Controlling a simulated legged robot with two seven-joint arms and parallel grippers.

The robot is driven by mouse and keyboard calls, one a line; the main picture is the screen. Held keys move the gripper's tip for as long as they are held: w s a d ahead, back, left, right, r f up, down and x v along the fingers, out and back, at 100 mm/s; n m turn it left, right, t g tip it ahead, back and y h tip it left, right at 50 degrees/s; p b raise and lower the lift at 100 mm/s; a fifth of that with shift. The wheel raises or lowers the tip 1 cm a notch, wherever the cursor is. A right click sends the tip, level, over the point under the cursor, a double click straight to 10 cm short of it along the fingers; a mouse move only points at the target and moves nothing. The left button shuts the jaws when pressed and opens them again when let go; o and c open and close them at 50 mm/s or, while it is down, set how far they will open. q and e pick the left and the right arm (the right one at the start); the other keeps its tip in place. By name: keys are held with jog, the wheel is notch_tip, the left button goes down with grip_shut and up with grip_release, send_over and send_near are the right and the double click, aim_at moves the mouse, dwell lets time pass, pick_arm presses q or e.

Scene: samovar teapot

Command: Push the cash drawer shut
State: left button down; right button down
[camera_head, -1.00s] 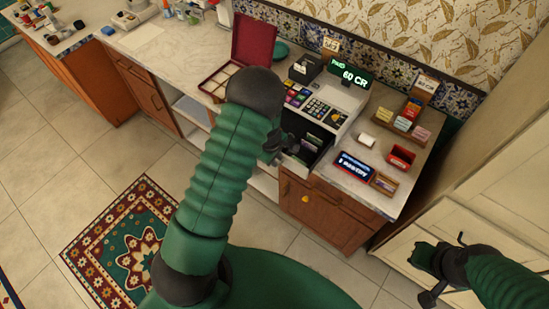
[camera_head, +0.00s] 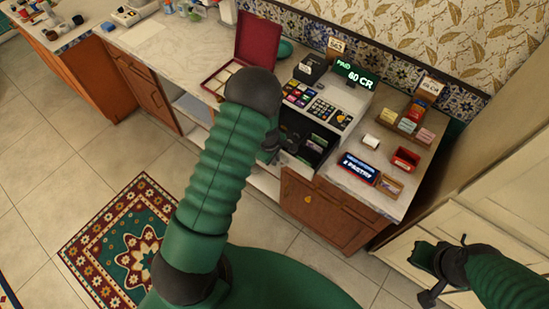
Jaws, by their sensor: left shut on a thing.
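The cash drawer (camera_head: 316,147) is open under the cash register (camera_head: 325,107) on the counter. Its dark inside shows, with several coloured slips or notes in it. My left gripper (camera_head: 271,149) is at the front left of the drawer, shut on what looks like the drawer's front edge. My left forearm and wrist hide much of it, so the exact contact is unclear. My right gripper (camera_head: 430,266) is low at the right, away from the counter and drawer. Its fingers are too unclear to tell whether they are open.
A lit display (camera_head: 354,74) reads "PAID 60 CR". An open red box (camera_head: 257,40) stands left of the register. A blue sign (camera_head: 359,168), a red holder (camera_head: 405,159) and a paper roll (camera_head: 371,142) sit to the right. A wooden cabinet (camera_head: 322,212) is below the drawer.

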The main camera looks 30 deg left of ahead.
pick_arm(q)
jog(key=shift+a, duration=0.15)
pick_arm(e)
jog(key=shift+s+a, duration=0.15)
jog(key=shift+a, duration=0.05)
jog(key=shift+d, duration=0.2)
dwell(0.4)
